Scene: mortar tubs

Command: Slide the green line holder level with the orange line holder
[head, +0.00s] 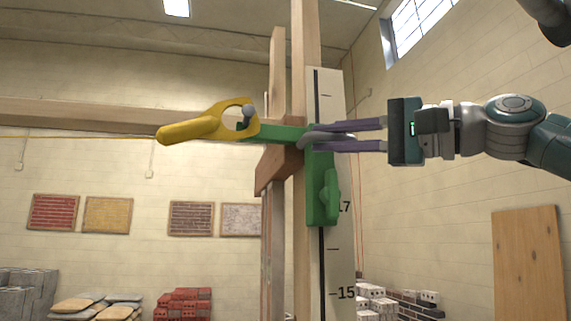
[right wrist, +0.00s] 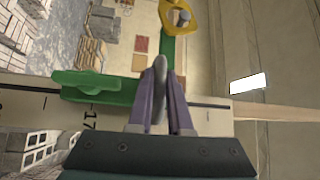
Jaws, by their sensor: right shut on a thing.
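The green line holder (head: 323,190) sits on the upright marked board, its lower end a little below the 17 mark. A green arm reaches left from it to a grey peg. It also shows in the right wrist view (right wrist: 95,87). My right gripper (head: 322,139) comes in level from the right, its purple fingers shut on the holder's grey part at the top. In the right wrist view the grey part (right wrist: 160,82) stands between the fingertips. I cannot make out an orange line holder. My left gripper is not in view.
A yellow piece with a round opening (head: 190,128) sits around the grey peg. The marked board (head: 338,265) runs along a wooden post (head: 305,255). A brown wooden block (head: 277,170) is just left of the post. Brick stacks stand low behind.

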